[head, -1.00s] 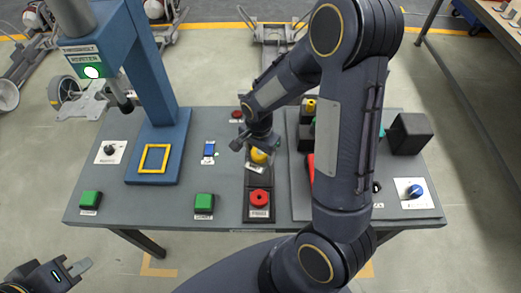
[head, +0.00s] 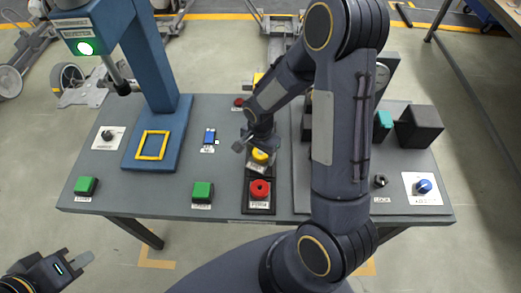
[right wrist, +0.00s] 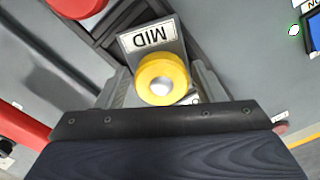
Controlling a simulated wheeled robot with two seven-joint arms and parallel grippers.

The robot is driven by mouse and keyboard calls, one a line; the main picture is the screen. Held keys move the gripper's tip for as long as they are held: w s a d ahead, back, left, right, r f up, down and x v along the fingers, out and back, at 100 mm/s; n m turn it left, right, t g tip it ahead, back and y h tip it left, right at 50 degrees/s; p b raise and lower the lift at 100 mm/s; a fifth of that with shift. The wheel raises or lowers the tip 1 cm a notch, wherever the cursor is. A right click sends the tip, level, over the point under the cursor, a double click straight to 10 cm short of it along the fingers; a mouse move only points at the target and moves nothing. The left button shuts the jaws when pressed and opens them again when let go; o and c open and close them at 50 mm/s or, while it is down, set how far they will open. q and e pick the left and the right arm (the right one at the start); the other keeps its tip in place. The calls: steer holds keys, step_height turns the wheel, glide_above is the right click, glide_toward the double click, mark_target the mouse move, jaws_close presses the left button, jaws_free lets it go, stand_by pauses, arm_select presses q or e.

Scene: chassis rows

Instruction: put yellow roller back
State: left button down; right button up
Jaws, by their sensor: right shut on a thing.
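The yellow roller (head: 260,156) has a silver centre and is at the dark rack (head: 246,196) in the middle of the table, behind a red roller (head: 260,189). My right gripper (head: 258,143) is shut on it; the right wrist view shows the yellow roller (right wrist: 162,80) between the grey fingers. A plate marked MID (right wrist: 150,38) is close beside it. I cannot tell whether the roller rests in the rack or hangs just above it. My left gripper (head: 80,262) is at the lower left, away from the table, and its fingers are not clear.
A blue press frame (head: 172,140) with a yellow square (head: 153,145) stands left. Green buttons (head: 202,192) lie along the front edge. A dark box (head: 418,127) and a blue knob (head: 424,186) are at right. My right arm hides part of the right side.

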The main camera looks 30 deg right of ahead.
mark_target(260, 153)
steer(key=shift+f+b, duration=0.3)
stand_by(0.4)
steer(key=o, duration=1.3)
step_height(260, 153, up, 7)
steer(key=shift+f, duration=0.15)
steer(key=shift+r, duration=0.55)
steer(key=shift+r, duration=0.1)
steer(key=shift+s+r, duration=0.15)
steer(key=shift+r, duration=0.2)
steer(key=s+a+r+n+t+y, duration=0.1)
steer(key=s+r+n+t, duration=0.1)
steer(key=s+r+n, duration=0.2)
steer(key=s+a+r+n+t+y, duration=0.1)
steer(key=s+r+n, duration=0.2)
steer(key=s, duration=0.4)
steer(key=s+a+r+n+t+y, duration=0.1)
steer(key=s+r+n+t, duration=0.1)
steer(key=s+r+n, duration=0.2)
steer(key=shift+s+a+r+n+t+y, duration=0.2)
steer(key=shift+s+r, duration=0.15)
steer(key=shift+r, duration=0.2)
steer(key=shift+s+a+r+n+t+y, duration=0.1)
steer(key=shift+s+a+r+y, duration=0.1)
steer(key=shift+s+r, duration=0.25)
